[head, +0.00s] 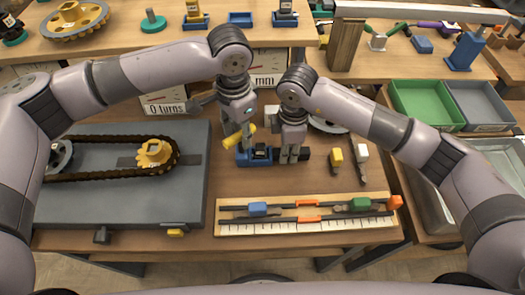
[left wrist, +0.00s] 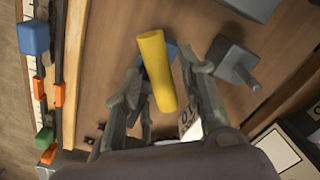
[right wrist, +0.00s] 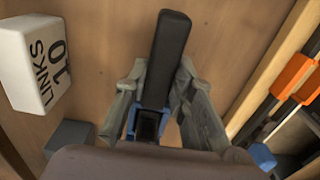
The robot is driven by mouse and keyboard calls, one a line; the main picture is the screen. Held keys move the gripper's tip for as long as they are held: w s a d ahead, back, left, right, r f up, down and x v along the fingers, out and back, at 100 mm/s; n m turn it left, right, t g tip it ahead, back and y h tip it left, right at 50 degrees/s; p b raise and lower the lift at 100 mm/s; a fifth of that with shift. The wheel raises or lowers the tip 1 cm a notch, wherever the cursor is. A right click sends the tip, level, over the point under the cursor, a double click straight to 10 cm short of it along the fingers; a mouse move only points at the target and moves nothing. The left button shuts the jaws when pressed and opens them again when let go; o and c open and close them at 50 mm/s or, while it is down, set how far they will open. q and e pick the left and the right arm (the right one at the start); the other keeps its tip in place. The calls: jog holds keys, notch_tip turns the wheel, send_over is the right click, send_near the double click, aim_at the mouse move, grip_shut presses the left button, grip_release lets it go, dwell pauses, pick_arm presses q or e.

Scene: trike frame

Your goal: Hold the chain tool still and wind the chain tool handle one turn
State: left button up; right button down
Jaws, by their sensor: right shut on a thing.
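The chain tool (head: 255,158) is a small blue block with black parts, standing on the wooden table in the middle of the head view. Its yellow handle (head: 240,135) sticks out towards my left arm. My right gripper (head: 290,156) is shut on the tool's black bar (right wrist: 165,60), which runs between its fingers in the right wrist view. My left gripper (head: 238,130) is around the yellow handle, which also shows in the left wrist view (left wrist: 157,72). Its fingers stand apart, with a gap beside the handle. The fingers partly hide the tool.
A grey board (head: 75,205) with a chain and yellow sprocket (head: 154,152) lies left. A ruler rack (head: 300,228) lies in front. Small yellow (head: 336,157) and white (head: 362,152) pieces and a green tray (head: 425,104) are right.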

pick_arm(q)
jog(key=shift+f, duration=0.75)
pick_arm(e)
jog(key=shift+r, duration=0.1)
pick_arm(q)
jog(key=shift+c, duration=0.4)
grip_shut()
